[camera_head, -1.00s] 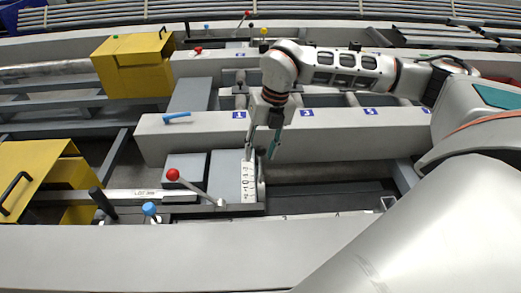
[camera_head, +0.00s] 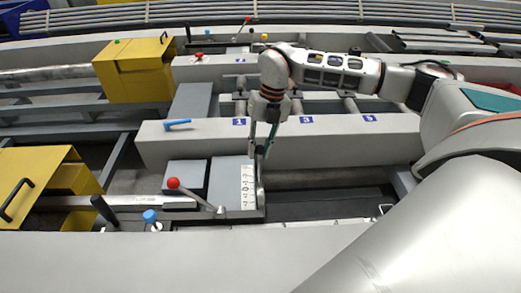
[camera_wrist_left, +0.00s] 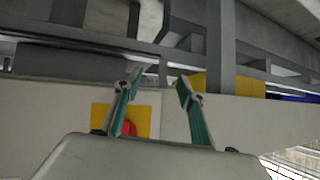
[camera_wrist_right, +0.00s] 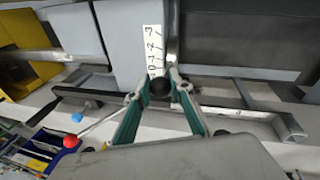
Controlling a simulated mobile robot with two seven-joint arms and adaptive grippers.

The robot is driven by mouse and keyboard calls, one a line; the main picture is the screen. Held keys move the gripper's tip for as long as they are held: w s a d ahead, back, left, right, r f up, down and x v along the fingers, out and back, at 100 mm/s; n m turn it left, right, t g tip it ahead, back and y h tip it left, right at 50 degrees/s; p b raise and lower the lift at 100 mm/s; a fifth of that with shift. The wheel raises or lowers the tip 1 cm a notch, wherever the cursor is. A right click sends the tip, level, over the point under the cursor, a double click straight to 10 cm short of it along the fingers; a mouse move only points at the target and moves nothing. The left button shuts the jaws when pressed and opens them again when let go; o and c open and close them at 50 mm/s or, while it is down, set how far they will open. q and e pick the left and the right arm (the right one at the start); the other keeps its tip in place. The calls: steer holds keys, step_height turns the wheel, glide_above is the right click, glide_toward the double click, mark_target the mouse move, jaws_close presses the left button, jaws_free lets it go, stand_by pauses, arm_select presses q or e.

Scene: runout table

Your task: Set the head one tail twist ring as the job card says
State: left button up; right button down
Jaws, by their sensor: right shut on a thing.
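My right gripper (camera_head: 260,158) points down beside a white scale strip (camera_head: 248,187) with black marks, on a grey block at the front machine. In the right wrist view its fingers are shut on a dark round part (camera_wrist_right: 160,88) close to the end of the scale strip (camera_wrist_right: 153,50); this looks like the twist ring, mostly hidden by the fingers. The scale's figures are too small to read surely. My left gripper (camera_wrist_left: 160,76) shows only in the left wrist view, its fingers apart and empty. A blue plate marked 1 (camera_head: 239,122) sits on the beam behind.
A red-ball lever (camera_head: 173,183) stands left of the scale, with a blue knob (camera_head: 150,216) and a black handle (camera_head: 104,211) further left. A blue handle (camera_head: 177,123) lies on the beam. Yellow housings (camera_head: 134,68) stand at left. The trough right of the gripper looks clear.

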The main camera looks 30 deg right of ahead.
steer(key=shift+w+d+f, duration=0.1)
steer(key=shift+w+d, duration=0.05)
steer(key=shift+w, duration=0.05)
steer(key=shift+s, duration=0.15)
steer(key=c, duration=1.8)
jaws_free()
steer(key=v, duration=1.2)
steer(key=shift+a, duration=0.2)
